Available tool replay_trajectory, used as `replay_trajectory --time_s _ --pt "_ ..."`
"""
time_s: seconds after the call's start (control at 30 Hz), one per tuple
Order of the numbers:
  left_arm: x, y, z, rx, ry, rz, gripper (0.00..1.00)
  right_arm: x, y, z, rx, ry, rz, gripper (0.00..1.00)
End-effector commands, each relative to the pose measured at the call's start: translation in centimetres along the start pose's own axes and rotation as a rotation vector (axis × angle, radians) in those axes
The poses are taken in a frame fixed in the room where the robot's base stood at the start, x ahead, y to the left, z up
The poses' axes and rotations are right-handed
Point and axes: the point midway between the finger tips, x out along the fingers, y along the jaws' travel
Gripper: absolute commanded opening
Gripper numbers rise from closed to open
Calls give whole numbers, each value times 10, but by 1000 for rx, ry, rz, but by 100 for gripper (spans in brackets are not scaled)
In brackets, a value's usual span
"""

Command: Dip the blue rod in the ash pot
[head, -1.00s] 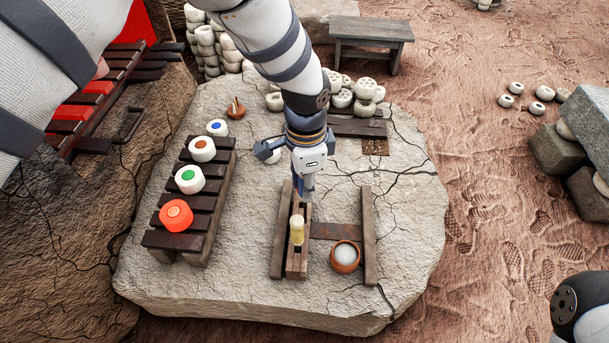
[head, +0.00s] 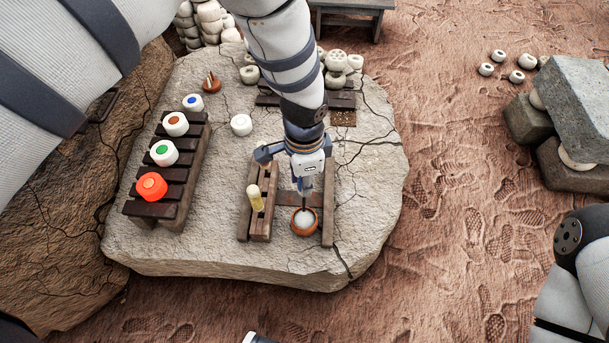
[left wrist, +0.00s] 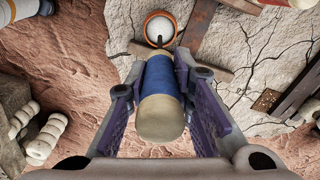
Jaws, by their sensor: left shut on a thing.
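My left gripper (head: 303,186) is shut on the blue rod and stands over the orange-brown ash pot (head: 304,231). In the left wrist view the blue rod (left wrist: 162,78) lies between the purple fingers, with a beige butt end towards the camera and a thin dark tip. The tip overlaps the pale ash in the pot (left wrist: 146,30). In the head view the thin dark tip (head: 304,208) reaches down at the pot's mouth; I cannot tell whether it touches the ash. My right gripper is not clearly in view.
A yellow-topped rod (head: 255,198) stands in a wooden holder (head: 262,226) left of the pot. A slatted rack (head: 150,209) carries several pots with coloured tops. A white pot (head: 241,125) sits behind. Bare stone lies in front.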

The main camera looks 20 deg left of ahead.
Motion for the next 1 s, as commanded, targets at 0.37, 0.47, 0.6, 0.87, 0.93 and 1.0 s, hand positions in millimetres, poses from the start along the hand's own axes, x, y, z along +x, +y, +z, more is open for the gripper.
replay_trajectory --time_s 0.37,0.47,0.6,0.87,0.93,1.0 --pt "39 0 0 0 -1 1 0 18 0 -3 0 -23 1 40" --pt "44 0 0 -1 -1 0 0 20 0 -4 0 -26 1 40" --pt "54 0 0 -1 -1 1 0 24 0 -4 0 -32 1 40" --pt "74 0 0 -1 0 0 0 34 0 -6 0 -44 2 40" --pt "80 0 0 0 0 1 0 37 0 -7 0 -47 2 40" --pt "85 0 0 0 0 1 0 39 0 -8 0 -50 2 40"
